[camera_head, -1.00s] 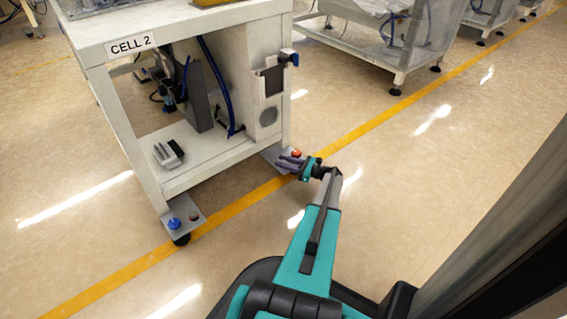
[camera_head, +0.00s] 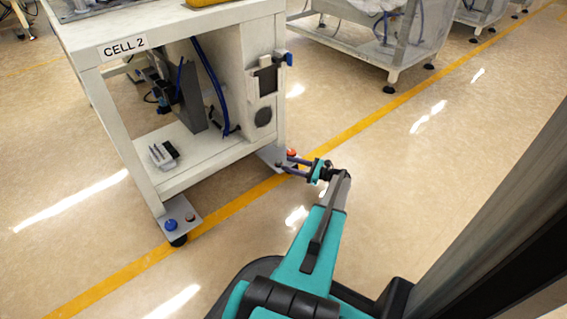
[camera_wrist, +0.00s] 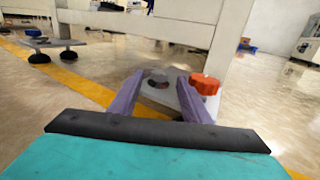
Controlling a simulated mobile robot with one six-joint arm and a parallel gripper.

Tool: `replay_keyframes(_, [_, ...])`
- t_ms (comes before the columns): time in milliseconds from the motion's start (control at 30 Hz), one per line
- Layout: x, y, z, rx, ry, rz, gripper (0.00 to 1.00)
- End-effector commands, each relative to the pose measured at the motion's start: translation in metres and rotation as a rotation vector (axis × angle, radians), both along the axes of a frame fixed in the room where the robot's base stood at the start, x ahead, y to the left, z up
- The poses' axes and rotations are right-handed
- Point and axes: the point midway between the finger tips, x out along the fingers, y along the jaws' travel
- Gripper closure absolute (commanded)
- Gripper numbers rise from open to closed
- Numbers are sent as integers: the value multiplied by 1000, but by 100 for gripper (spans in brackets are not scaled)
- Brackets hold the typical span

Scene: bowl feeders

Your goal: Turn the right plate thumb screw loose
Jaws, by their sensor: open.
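The right plate (camera_head: 268,154) is a grey foot plate at the right leg of the Cell 2 bench. It carries an orange-red knob (camera_head: 292,152) and, in the wrist view, a dark grey round thumb screw (camera_wrist: 158,75). My gripper (camera_head: 284,163) is open at this plate. In the wrist view, its two purple fingers stand on either side of the grey screw, with a gap visible between them. The orange-red knob (camera_wrist: 205,84) is just outside the right finger. I cannot tell whether either finger touches the screw. In the head view, the fingers mostly hide the screw.
The left foot plate (camera_head: 179,219) has a blue knob (camera_head: 171,225) and a small brown screw (camera_head: 191,217). The white bench leg (camera_head: 279,103) rises behind the right plate. A yellow floor line (camera_head: 337,134) passes by. Open floor lies to the right.

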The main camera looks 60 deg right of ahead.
Motion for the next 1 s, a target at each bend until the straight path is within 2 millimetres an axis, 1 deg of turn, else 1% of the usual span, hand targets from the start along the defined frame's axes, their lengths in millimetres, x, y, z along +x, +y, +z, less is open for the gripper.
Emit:
replay_keyframes(33, [-10,-2,0,0,1,-3,57])
replay_keyframes(300, [-51,-9,-1,0,0,-2,57])
replay_keyframes(500, [-70,-12,-1,0,1,0,57])
replay_keyframes(667, [-76,-13,0,0,0,0,57])
replay_keyframes(1000, [-75,-12,0,0,1,2,57])
